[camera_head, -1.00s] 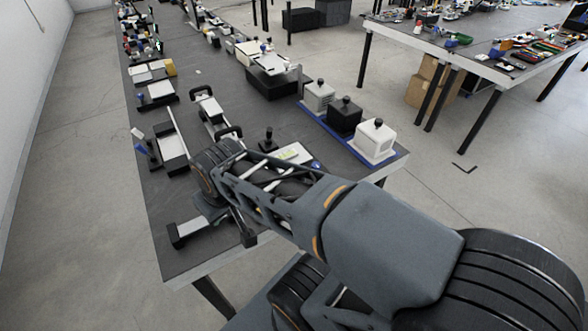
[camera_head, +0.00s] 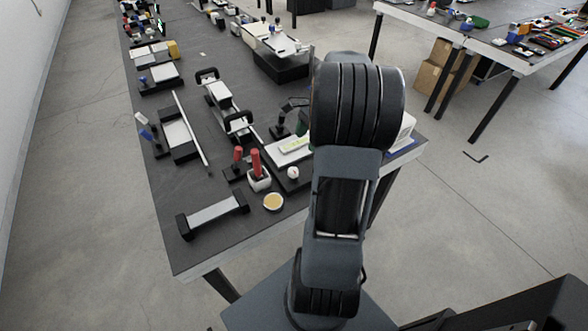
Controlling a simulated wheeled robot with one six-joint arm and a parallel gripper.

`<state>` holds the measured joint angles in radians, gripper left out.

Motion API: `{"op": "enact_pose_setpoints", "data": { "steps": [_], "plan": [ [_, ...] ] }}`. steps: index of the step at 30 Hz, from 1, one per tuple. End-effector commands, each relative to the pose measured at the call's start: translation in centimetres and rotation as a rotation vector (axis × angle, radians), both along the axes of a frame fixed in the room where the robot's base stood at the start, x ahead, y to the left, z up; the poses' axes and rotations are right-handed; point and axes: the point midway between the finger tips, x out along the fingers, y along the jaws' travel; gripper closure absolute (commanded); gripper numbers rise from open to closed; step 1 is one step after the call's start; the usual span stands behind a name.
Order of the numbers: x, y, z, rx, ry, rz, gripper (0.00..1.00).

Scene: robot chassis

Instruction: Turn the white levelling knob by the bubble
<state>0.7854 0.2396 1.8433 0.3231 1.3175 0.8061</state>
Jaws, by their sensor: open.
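A small white round knob (camera_head: 293,173) stands at the near side of a white plate (camera_head: 283,160). A yellow-green bubble vial (camera_head: 294,145) lies on that plate, just behind the knob. My dark arm rises just right of the plate and covers its right end. My gripper's fingers are hidden behind the arm. A dark curved piece left of the arm may belong to the gripper, but I cannot tell. Nothing visible touches the knob.
Two red-handled tools (camera_head: 256,163) stand left of the knob, one in a white holder. A round yellowish dish (camera_head: 273,201) lies near the table's front edge. A black upright knob (camera_head: 280,120) stands behind the plate.

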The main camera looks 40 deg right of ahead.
Motion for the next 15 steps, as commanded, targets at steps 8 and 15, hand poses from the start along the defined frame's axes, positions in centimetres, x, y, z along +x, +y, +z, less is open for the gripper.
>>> {"op": "enact_pose_setpoints", "data": {
  "steps": [8,15],
  "plan": [
    [0.3,2.3,-5.2,0.001,0.003,0.007,0.37],
    [0.5,3.8,-8.7,-0.001,0.002,0.008,0.37]
  ]
}}
